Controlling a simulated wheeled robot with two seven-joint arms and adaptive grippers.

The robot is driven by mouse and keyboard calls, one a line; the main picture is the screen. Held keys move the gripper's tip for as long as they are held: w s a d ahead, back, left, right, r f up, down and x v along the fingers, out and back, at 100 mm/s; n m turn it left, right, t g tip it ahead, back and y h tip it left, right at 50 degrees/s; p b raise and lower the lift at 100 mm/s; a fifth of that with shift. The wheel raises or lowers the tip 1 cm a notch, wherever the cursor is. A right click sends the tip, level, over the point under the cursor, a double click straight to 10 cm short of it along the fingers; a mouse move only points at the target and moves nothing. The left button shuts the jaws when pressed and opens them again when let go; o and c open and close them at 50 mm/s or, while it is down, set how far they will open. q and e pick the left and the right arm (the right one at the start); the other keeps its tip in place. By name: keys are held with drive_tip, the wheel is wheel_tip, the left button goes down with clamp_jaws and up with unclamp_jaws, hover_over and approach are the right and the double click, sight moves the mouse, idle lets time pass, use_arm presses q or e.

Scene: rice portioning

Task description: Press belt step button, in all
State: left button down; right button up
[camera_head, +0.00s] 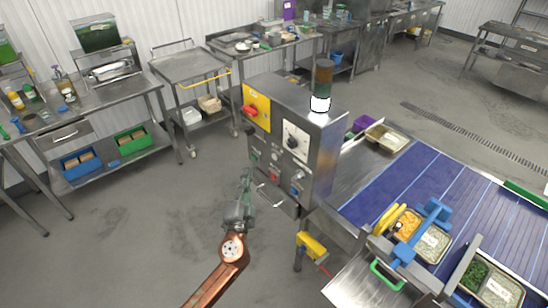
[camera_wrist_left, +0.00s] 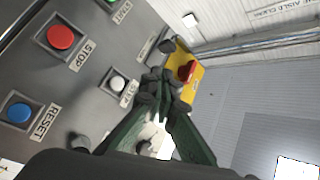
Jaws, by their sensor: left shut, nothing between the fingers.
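The grey control cabinet (camera_head: 325,165) stands in the middle of the head view, with buttons on its front. In the left wrist view a small white button (camera_wrist_left: 118,83) sits on its panel; its label is too small to read surely. My left gripper (camera_head: 247,178) is in front of the cabinet's left side. Its dark green fingers (camera_wrist_left: 157,88) are shut and empty, and their tips appear just right of the white button in the wrist view. I cannot tell whether they touch the panel. My right gripper is not in view.
Near the white button are a red STOP button (camera_wrist_left: 61,37), a blue RESET button (camera_wrist_left: 19,112) and a green button (camera_wrist_left: 111,2). A red switch on a yellow plate (camera_wrist_left: 196,78) lies beyond the fingertips. The blue belt (camera_head: 400,195) runs at right. Floor left of the cabinet is clear.

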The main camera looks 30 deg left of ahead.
sight(276, 156)
use_arm(q)
drive_tip(key=shift+w, duration=0.15)
drive_tip(key=w+d, duration=0.3)
drive_tip(key=w, duration=0.5)
drive_tip(key=shift+d, duration=0.2)
idle(1.4)
drive_tip(key=shift+w+d+b, duration=0.15)
drive_tip(key=shift+w+b, duration=0.2)
drive_tip(key=shift+b, duration=0.05)
